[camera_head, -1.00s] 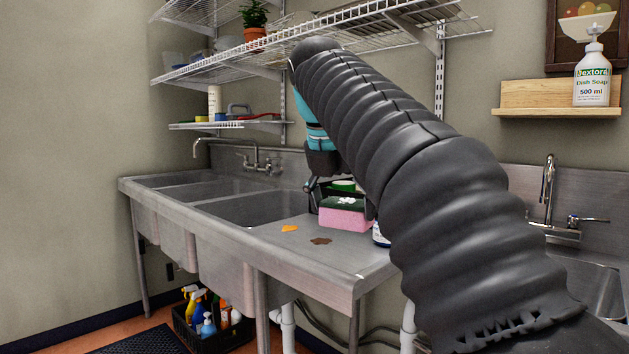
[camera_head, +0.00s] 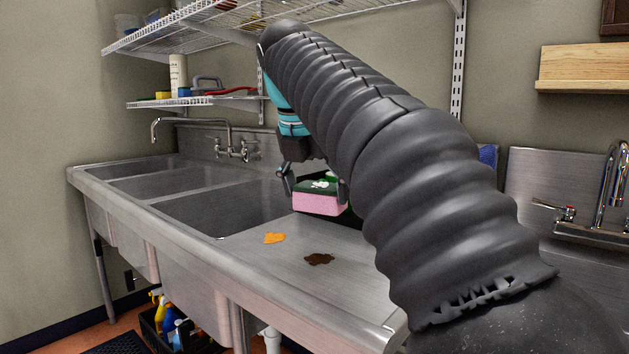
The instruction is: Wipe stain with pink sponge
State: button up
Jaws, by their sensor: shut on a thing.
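My gripper (camera_head: 313,184) is shut on the pink sponge (camera_head: 318,203), which has a dark green top with a white mark. The sponge is held at the right of the near sink basin, seemingly a little above the steel drainboard (camera_head: 350,285). A dark brown stain (camera_head: 319,259) lies on the drainboard in front of the sponge. An orange stain (camera_head: 274,238) lies to its left, closer to the basin edge. Both stains are uncovered. My arm hides the right part of the drainboard.
A three-basin steel sink (camera_head: 215,212) with a wall faucet (camera_head: 235,150) stands left of the drainboard. Wire shelves (camera_head: 200,100) hang above it. Another faucet (camera_head: 607,190) is at right. A crate of spray bottles (camera_head: 160,325) sits on the floor below.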

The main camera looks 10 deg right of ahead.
aim_at(314, 207)
notch_tip(314, 207, down, 4)
jog(key=shift+r+b, duration=0.1)
jog(key=shift+b, duration=0.65)
jog(key=shift+f+b, duration=0.4)
jog(key=shift+b, duration=0.15)
jog(key=shift+s, duration=0.1)
